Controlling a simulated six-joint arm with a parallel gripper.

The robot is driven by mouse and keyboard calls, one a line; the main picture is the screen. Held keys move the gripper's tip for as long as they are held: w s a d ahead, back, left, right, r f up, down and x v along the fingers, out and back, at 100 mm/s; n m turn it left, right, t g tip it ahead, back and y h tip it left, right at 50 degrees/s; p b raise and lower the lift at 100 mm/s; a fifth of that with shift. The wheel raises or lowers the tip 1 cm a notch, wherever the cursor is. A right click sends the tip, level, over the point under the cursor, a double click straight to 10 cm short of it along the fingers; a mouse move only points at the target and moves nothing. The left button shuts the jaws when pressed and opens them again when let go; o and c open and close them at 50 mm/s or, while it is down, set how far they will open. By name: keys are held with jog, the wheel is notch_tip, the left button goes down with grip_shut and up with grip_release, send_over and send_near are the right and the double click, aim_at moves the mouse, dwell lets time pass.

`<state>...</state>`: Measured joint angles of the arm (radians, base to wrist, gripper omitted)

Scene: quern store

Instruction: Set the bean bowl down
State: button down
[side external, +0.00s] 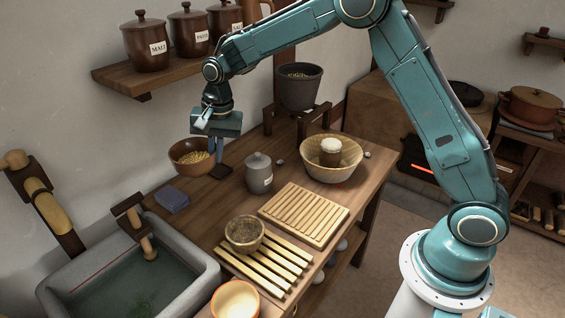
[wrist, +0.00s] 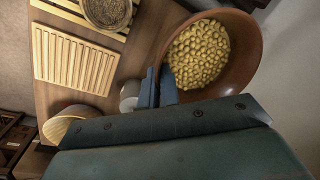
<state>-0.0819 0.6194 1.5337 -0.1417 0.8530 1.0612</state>
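The bean bowl (side external: 181,165) is a round brown bowl filled with pale yellow beans, at the wall side of the wooden table (side external: 205,203). In the wrist view the bowl (wrist: 247,52) is large at the upper right and roughly level. My gripper (side external: 217,162) points down at the bowl's right side. In the wrist view its two dark blue fingers (wrist: 158,88) are close together at the bowl's near rim, seemingly pinching it. I cannot tell whether the bowl's underside touches the table. A dark square mat (side external: 222,172) lies just right of the bowl.
A grey lidded jar (side external: 259,175) stands close right of the mat. A blue folded cloth (side external: 172,201) lies in front of the bowl. A stone sink (side external: 205,262), slatted racks (side external: 305,213) and a wide basket bowl (side external: 331,172) are nearby. A jar shelf (side external: 150,80) hangs above.

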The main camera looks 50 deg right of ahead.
jog(key=s+d+r+n+g, duration=0.1)
jog(key=s+r+n+g, duration=0.1)
jog(key=s+n, duration=1.5)
jog(key=shift+s+r+n+g, duration=0.25)
jog(key=shift+s+n+g, duration=0.05)
jog(key=shift+s+n, duration=0.1)
jog(key=shift+d, duration=0.1)
notch_tip(320, 180, down, 16)
jog(key=shift+f, duration=0.1)
dwell(0.3)
jog(key=shift+f, duration=1.9)
jog(key=shift+f, duration=0.15)
